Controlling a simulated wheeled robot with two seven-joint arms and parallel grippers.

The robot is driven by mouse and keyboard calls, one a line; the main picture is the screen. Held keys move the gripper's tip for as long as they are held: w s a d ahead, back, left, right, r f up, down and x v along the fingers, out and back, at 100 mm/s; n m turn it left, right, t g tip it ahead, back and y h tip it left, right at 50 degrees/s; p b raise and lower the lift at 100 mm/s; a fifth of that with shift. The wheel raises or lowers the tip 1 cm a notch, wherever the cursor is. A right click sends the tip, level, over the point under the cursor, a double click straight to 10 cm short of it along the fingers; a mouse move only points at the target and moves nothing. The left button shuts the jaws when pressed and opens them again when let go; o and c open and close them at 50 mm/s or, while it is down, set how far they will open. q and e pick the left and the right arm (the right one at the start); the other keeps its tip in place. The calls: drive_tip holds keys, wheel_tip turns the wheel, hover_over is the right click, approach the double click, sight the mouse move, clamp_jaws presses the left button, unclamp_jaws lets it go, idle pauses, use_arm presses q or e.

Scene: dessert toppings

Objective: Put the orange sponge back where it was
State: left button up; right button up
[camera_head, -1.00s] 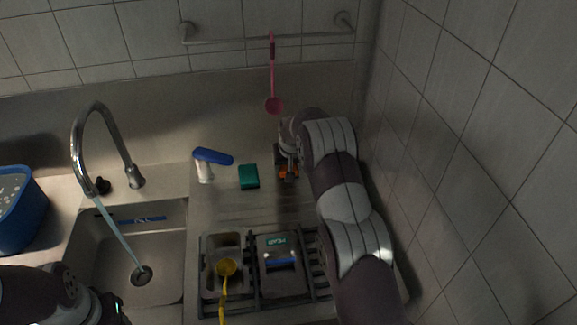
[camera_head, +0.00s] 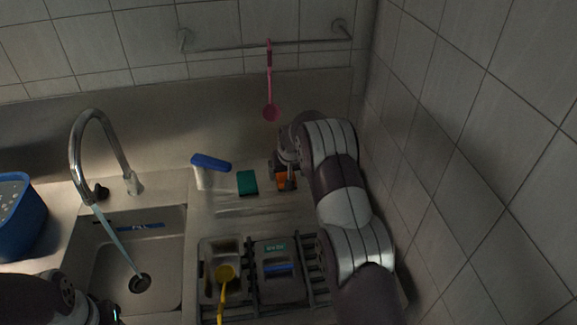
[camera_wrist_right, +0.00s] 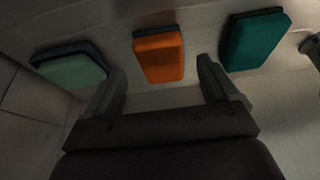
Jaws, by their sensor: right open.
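The orange sponge (camera_head: 282,182) rests on the counter to the right of the green sponge (camera_head: 248,183), partly hidden by my right gripper (camera_head: 283,177). In the right wrist view, the orange sponge (camera_wrist_right: 159,56) sits just ahead of my right gripper (camera_wrist_right: 164,85), whose fingers are spread wide to either side with nothing gripped. The dark green sponge (camera_wrist_right: 254,40) is on its right and a pale green sponge (camera_wrist_right: 72,68) on its left. My left gripper (camera_head: 108,312) is at the bottom left edge, mostly cut off; its jaws are unclear.
A blue-topped white bottle (camera_head: 208,168) stands left of the green sponge. Water runs from the tap (camera_head: 85,160) into the sink (camera_head: 115,255). A rack with metal containers (camera_head: 278,270) and a yellow ladle (camera_head: 225,273) is in front. A pink ladle (camera_head: 270,95) hangs from the rail.

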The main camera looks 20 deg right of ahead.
drive_tip(key=d+b+v, duration=0.1)
drive_tip(key=v, duration=0.7)
drive_tip(key=s+a+n+g, duration=0.1)
drive_tip(key=s+a, duration=0.3)
drive_tip(key=s, duration=0.6)
drive_tip(key=s+a+n+g, duration=0.1)
drive_tip(key=s+a, duration=0.4)
drive_tip(key=s, duration=0.6)
drive_tip(key=s+a+r+n+g+y, duration=0.1)
drive_tip(key=s+a, duration=0.3)
drive_tip(key=s, duration=0.7)
drive_tip(key=shift+a+r, duration=0.1)
drive_tip(key=shift+a, duration=0.05)
drive_tip(key=shift+c, duration=0.3)
